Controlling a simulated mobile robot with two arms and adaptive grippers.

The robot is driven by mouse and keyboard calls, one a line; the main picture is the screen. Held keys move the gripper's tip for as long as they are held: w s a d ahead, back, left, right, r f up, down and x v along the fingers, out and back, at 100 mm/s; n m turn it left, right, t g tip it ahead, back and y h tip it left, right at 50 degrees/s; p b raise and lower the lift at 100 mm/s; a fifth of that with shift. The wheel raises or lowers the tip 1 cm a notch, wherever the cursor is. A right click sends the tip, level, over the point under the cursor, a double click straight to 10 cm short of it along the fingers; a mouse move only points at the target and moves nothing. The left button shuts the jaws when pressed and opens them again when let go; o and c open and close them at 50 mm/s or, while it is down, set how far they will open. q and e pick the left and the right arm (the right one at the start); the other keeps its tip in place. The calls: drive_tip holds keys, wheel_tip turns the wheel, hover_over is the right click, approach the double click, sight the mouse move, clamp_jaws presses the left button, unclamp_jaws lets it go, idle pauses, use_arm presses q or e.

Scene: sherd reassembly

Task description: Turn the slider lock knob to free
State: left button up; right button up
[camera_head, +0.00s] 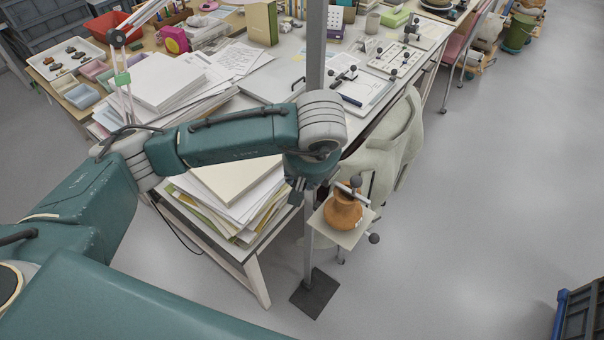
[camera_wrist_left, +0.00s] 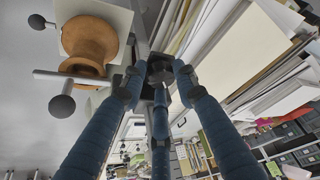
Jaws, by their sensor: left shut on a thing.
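My left gripper (camera_head: 302,192) is beside the grey upright post (camera_head: 314,60), at the height of the small platform. In the left wrist view its blue fingers (camera_wrist_left: 158,75) close around a dark knob (camera_wrist_left: 160,66) at the post. I take this for the slider lock knob; the fingertips hide part of it. In the head view the knob is hidden behind the gripper and wrist. A brown pot (camera_head: 343,210) stands on the pale platform (camera_head: 350,240) to the right, and also shows in the left wrist view (camera_wrist_left: 90,38). My right gripper is out of view.
A clamp bar with a dark ball end (camera_head: 356,181) lies over the pot, close to my left gripper. Another dark ball knob (camera_head: 374,238) sticks out at the platform. Paper stacks (camera_head: 240,190) crowd the table on the left.

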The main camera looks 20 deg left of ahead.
use_arm(q)
drive_tip(key=shift+w+f+n+b, duration=0.1)
drive_tip(key=shift+w+n+b, duration=0.05)
drive_tip(key=shift+n+b, duration=0.65)
drive_tip(key=shift+n+g+y+b, duration=0.3)
drive_tip(key=shift+n+y+b, duration=0.25)
drive_tip(key=shift+b, duration=0.25)
drive_tip(key=shift+n+b, duration=0.35)
drive_tip(key=shift+n, duration=0.4)
drive_tip(key=shift+w+n+g+y+b, duration=0.1)
drive_tip(key=shift+n+g+y+b, duration=0.45)
drive_tip(key=shift+n, duration=0.95)
drive_tip(key=shift+g, duration=0.25)
drive_tip(key=o, duration=1.1)
